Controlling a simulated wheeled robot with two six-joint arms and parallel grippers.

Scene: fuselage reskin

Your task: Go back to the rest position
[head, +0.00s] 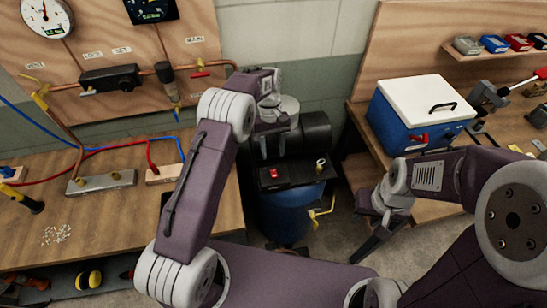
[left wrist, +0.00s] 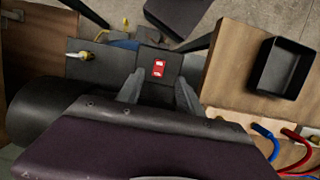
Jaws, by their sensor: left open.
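My left gripper (head: 275,150) hangs over the dark compressor unit on a blue tank (head: 285,212). In the left wrist view its two fingers (left wrist: 158,92) are apart with nothing between them. A red switch (left wrist: 159,68) on the unit shows just beyond the fingertips; the same switch shows in the head view (head: 273,173). I cannot tell whether the fingers touch the unit. My right gripper (head: 372,212) points down beside the right bench, and its fingers are too dark to judge.
A blue cooler-like box with a white lid (head: 415,105) stands on the right bench. The left bench (head: 110,215) carries hoses, metal blocks and small scattered pieces. A black tray (left wrist: 284,68) shows in the left wrist view. Floor is visible between the benches.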

